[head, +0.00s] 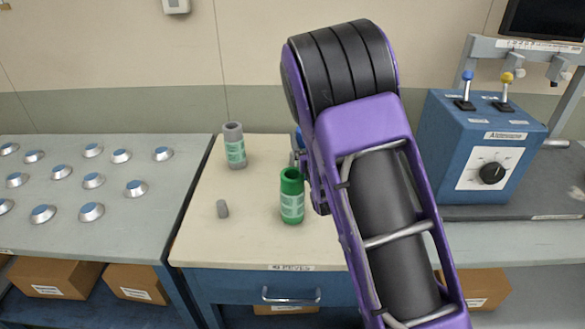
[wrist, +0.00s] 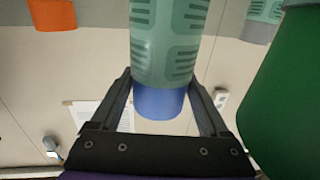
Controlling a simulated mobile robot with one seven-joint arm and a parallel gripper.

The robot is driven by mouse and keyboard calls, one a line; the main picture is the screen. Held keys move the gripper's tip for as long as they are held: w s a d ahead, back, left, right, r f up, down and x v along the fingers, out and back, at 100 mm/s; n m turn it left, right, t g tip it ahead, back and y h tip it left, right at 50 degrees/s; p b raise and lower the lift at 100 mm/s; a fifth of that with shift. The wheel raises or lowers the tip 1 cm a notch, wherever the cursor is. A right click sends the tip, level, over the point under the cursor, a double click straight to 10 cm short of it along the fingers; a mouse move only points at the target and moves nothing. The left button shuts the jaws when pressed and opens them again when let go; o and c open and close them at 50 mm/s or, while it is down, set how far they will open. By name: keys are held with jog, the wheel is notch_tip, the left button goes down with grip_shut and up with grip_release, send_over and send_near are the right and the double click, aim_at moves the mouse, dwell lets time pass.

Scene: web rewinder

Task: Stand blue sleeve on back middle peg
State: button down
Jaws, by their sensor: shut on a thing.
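The blue sleeve (wrist: 160,103), with a pale green label band, is between the fingers of my gripper (wrist: 165,88) in the wrist view, and the gripper is shut on it. In the head view only a sliver of the blue sleeve (head: 299,139) shows beside my arm, over the right part of the cream bench top (head: 205,232). My arm hides most of the gripper there. The back middle peg cannot be made out, and I cannot tell whether the sleeve touches it or the bench.
A green sleeve (head: 292,197) stands close in front of the gripper. A grey sleeve (head: 235,146) stands at the back left. The wrist view shows an orange thing (wrist: 52,14). A blue control box (head: 480,145) is at the right.

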jog(key=w+a+r+n+g+y+b, duration=0.1)
jog(key=w+a+r+n+g+y, duration=0.1)
jog(key=w+n+y, duration=0.3)
jog(key=w+a+r+n+g+y+b, duration=0.1)
jog(key=w+a+r+g+y+b, duration=0.15)
jog(key=w, duration=0.45)
jog(key=shift+t, duration=0.45)
jog(key=f, duration=1)
jog(key=shift+w+d+f, duration=0.15)
jog(key=shift+w+d, duration=0.05)
jog(key=shift+d, duration=0.15)
jog(key=shift+f+b, duration=0.1)
jog(key=shift+b, duration=0.2)
grip_release()
jog(key=shift+f, duration=0.1)
jog(key=shift+s+d, duration=0.1)
jog(key=shift+s, duration=0.05)
jog(key=v, duration=1.1)
jog(key=shift+s+d+p, duration=0.25)
jog(key=shift+d+p, duration=0.05)
jog(key=shift+p, duration=0.1)
